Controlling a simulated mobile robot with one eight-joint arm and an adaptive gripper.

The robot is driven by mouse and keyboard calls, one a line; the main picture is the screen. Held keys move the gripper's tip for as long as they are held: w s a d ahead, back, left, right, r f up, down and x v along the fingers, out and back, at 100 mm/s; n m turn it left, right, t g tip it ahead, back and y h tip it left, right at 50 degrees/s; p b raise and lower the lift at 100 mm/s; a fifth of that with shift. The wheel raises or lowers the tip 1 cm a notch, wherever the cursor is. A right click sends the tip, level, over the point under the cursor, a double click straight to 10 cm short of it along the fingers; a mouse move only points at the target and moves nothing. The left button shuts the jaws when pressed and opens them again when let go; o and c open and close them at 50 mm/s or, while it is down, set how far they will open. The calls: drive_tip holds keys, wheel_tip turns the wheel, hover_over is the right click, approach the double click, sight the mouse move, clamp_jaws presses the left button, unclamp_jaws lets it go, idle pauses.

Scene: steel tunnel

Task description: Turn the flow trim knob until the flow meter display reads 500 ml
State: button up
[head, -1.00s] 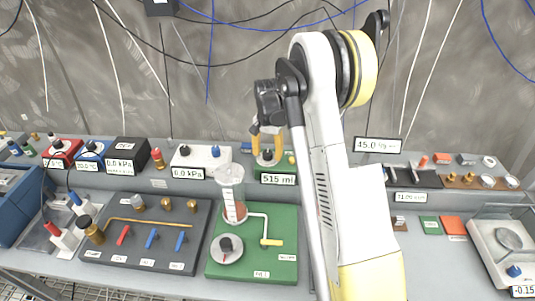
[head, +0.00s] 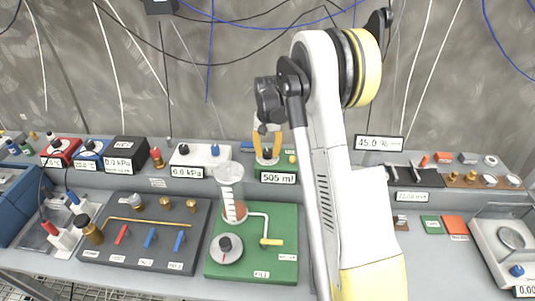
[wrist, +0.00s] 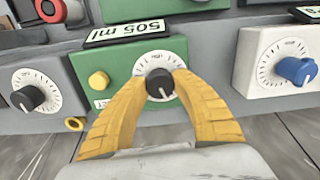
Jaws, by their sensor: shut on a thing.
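The flow trim knob (wrist: 159,84) is black, with a white pointer line and a round white dial behind it. It sits on the front of a green flow meter box (wrist: 118,70). My gripper (wrist: 160,88) has its yellow fingers closed around the knob in the wrist view; in the head view my gripper (head: 267,143) shows at the same box. The flow meter display (head: 278,177) reads 505 ml in the head view. The display also shows in the wrist view (wrist: 127,34), upside down, reading 505 ml. The knob is largely hidden in the head view.
A yellow button (wrist: 98,81) is beside the dial on the green box. A white box with a blue knob (wrist: 295,70) and a grey box with a black knob (wrist: 28,98) flank it. A green board (head: 283,221) with a graduated cylinder (head: 229,186) stands in front.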

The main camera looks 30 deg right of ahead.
sight(268, 151)
drive_tip(key=n+b, duration=0.1)
drive_tip(key=n, duration=0.3)
drive_tip(key=shift+n, duration=0.4)
idle(0.4)
drive_tip(key=o, duration=1.2)
drive_tip(key=shift+r, duration=0.1)
wheel_tip(268, 151, up, 12)
